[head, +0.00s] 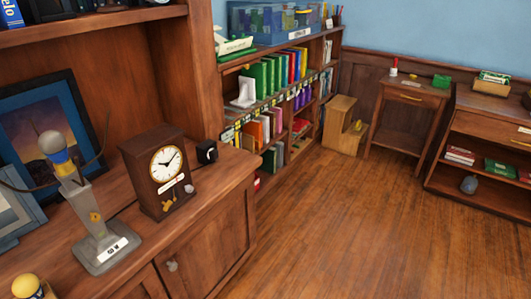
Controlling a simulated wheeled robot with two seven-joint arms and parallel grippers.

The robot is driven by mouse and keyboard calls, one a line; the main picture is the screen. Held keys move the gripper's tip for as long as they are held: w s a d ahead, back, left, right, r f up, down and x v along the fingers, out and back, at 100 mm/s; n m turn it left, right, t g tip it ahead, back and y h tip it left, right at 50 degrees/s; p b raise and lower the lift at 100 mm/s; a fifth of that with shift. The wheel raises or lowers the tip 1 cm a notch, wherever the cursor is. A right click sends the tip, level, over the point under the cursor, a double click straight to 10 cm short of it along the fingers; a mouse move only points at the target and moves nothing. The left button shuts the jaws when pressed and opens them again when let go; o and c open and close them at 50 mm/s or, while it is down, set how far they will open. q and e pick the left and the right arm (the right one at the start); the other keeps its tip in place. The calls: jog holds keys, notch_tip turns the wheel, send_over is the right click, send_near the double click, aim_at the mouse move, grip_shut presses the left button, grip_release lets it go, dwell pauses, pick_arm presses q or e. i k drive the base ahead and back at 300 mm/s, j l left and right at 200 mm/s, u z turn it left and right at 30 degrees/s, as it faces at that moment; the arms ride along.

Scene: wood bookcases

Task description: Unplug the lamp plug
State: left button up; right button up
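I cannot make out a lamp plug, a cord or a socket in the head view. No thing here is clearly a lamp. Neither of my grippers shows in the head view.
A brown clock (166,170) and a small black object (206,152) stand on the cabinet (213,245). A bookcase (262,100) with books runs along the wall. A wooden step stool (342,128), a small table (400,125) and a low shelf (455,135) stand beyond. The floor (370,225) is clear.

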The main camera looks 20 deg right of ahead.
aim_at(214, 154)
jog(key=i+l+u, duration=0.15)
jog(key=u, duration=0.3)
jog(key=i+l+u, duration=0.1)
jog(key=l+u, duration=0.15)
jog(key=u, duration=0.15)
jog(key=i+l+u, duration=0.1)
jog(key=l+u, duration=0.15)
jog(key=u, duration=0.2)
jog(key=i+l+u, duration=0.1)
jog(key=l+u, duration=0.15)
jog(key=l, duration=0.8)
jog(key=l+u, duration=0.25)
jog(key=l, duration=0.75)
jog(key=k+l+u, duration=0.1)
jog(key=l+u, duration=0.15)
jog(key=l, duration=0.8)
jog(key=k+l, duration=0.1)
jog(key=l, duration=0.75)
jog(key=k+l, duration=0.1)
jog(key=l, duration=0.8)
